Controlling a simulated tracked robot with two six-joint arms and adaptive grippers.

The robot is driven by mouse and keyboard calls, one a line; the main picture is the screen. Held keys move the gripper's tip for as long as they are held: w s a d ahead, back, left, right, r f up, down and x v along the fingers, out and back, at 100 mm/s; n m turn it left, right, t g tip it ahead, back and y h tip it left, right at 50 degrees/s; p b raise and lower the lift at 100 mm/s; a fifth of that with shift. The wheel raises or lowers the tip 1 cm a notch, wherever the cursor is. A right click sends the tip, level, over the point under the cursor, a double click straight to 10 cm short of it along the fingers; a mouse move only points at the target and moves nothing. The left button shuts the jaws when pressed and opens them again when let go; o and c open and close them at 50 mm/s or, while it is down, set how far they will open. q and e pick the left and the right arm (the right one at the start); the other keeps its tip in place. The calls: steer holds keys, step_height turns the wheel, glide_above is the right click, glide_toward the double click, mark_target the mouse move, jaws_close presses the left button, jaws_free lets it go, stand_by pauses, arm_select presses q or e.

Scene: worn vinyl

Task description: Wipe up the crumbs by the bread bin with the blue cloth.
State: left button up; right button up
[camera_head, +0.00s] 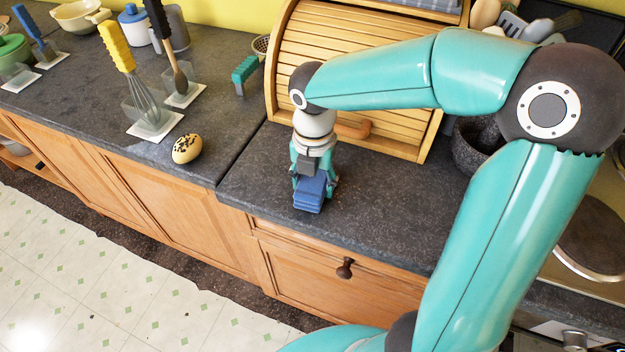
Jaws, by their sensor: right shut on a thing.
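The blue cloth (309,193) is a folded block held at the counter's front edge area. My right gripper (313,178) points down and is shut on it, just in front of the bread bin. The cloth is at or just above the worktop; I cannot tell whether it touches. The wooden roll-front bread bin (375,68) stands behind, partly covered by my right arm. I cannot make out any crumbs on the dark speckled counter (255,185). My left gripper is not in view.
A dark mortar (470,148) and a hob (590,235) are at right. The counter's front edge is close to the cloth.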

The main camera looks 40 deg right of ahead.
mark_target(339, 200)
steer(key=shift+s+d+b, duration=0.1)
steer(key=shift+s+d, duration=0.35)
steer(key=shift+s, duration=0.4)
steer(key=shift+s+d+b, duration=0.1)
steer(key=shift+s+d, duration=0.35)
steer(key=shift+s, duration=0.35)
steer(key=shift+s+d+b, duration=0.1)
steer(key=shift+s+d, duration=0.35)
steer(key=shift+s, duration=0.4)
steer(key=shift+s, duration=0.1)
steer(key=shift+s+d, duration=0.45)
steer(key=shift+s, duration=0.35)
steer(key=shift+s+d, duration=0.4)
steer(key=shift+s, duration=0.45)
steer(key=shift+s+d, duration=0.45)
steer(key=shift+s, duration=0.35)
steer(key=shift+w, duration=0.1)
steer(key=shift+w+a, duration=0.45)
steer(key=shift+w, duration=0.4)
steer(key=shift+w+a, duration=0.45)
steer(key=shift+w, duration=0.35)
steer(key=shift+w+a, duration=0.45)
steer(key=shift+w, duration=0.4)
